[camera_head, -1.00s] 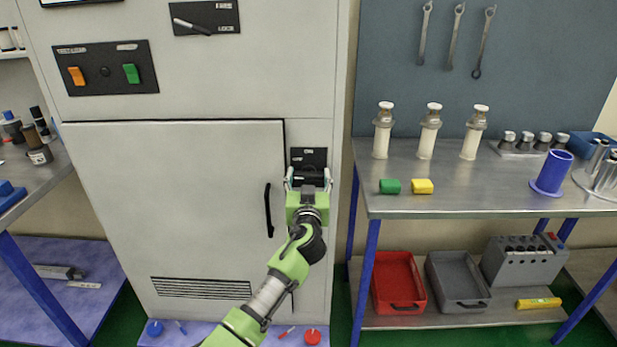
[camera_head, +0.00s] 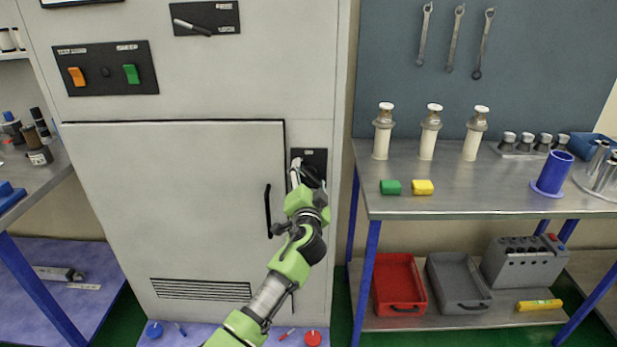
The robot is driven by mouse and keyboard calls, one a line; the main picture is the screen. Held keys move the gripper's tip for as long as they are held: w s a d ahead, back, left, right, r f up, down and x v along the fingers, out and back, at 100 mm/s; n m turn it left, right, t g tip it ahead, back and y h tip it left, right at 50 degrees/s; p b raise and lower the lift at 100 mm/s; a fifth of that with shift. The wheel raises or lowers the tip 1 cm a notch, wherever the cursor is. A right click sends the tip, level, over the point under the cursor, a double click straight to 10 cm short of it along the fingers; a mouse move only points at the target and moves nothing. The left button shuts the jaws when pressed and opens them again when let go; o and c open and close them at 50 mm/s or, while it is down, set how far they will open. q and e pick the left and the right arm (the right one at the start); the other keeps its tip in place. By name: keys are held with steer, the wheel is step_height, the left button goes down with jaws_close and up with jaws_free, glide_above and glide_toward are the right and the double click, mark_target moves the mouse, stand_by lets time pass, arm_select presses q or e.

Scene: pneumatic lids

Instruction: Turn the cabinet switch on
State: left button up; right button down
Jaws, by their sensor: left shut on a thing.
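The cabinet switch is a black panel (camera_head: 317,155) with a dark knob, on the right side of the grey cabinet (camera_head: 190,220). My left gripper (camera_head: 308,174) is at this panel, shut on the switch knob. The gripper is tilted, and its fingers hide most of the knob. Part of the panel's label shows above the fingers. My right gripper is not in view.
The cabinet door handle (camera_head: 268,210) is just left of my left wrist. A second black panel with an orange switch (camera_head: 77,76) and a green switch (camera_head: 131,73) is higher up. A metal table (camera_head: 470,203) with several parts stands at right.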

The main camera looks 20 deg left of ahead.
arm_select(q)
steer(key=m+p, duration=0.1)
steer(key=m, duration=0.4)
steer(key=shift+m, duration=0.3)
steer(key=shift+m+p, duration=0.7)
steer(key=shift+m, duration=0.7)
steer(key=shift+f, duration=0.1)
steer(key=o, duration=0.8)
steer(key=shift+o, duration=0.2)
steer(key=shift+s, duration=0.15)
steer(key=v, duration=1.1)
steer(key=shift+s+d, duration=0.25)
steer(key=shift+s, duration=0.1)
